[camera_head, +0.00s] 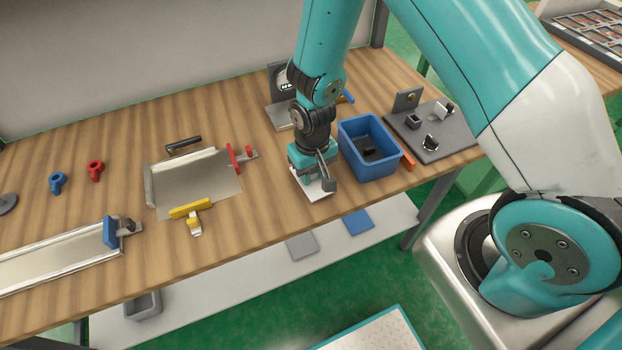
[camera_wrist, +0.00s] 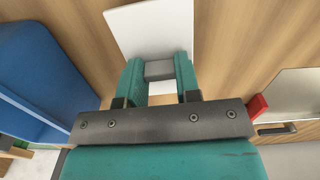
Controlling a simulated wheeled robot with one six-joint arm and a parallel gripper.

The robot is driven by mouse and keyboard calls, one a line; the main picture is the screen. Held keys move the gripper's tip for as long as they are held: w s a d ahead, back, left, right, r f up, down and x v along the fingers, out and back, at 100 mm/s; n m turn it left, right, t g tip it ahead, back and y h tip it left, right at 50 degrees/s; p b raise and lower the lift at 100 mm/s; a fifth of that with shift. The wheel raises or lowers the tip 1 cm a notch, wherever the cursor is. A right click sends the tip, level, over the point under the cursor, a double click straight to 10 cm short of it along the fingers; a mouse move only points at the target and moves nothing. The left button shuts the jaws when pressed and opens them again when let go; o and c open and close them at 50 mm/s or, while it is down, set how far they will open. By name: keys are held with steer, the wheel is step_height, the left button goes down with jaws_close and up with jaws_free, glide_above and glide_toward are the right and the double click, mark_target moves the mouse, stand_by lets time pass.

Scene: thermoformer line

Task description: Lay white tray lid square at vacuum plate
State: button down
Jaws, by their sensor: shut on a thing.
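The white tray lid (camera_head: 318,192) is under my gripper (camera_head: 312,176), between the blue bin and the metal plate. My gripper is shut on a small grey block on the lid, seen between the two teal fingers (camera_wrist: 159,72) in the wrist view. The white lid (camera_wrist: 152,28) reaches out beyond the fingers there. I cannot tell whether it touches the table. A flat metal plate (camera_head: 200,184), likely the vacuum plate, lies to the left, with a raised rim at its back and left. It also shows at the right of the wrist view (camera_wrist: 300,88).
A red clamp (camera_head: 235,158) and a yellow clamp (camera_head: 190,208) stand at the metal plate's edges. The blue bin (camera_head: 352,130) is close on my gripper's right, with a grey fixture board (camera_head: 452,146) beyond. Bare wood separates lid and plate.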

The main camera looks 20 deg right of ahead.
mark_target(313, 173)
steer(key=shift+r+p, duration=2.1)
steer(key=shift+r, duration=0.8)
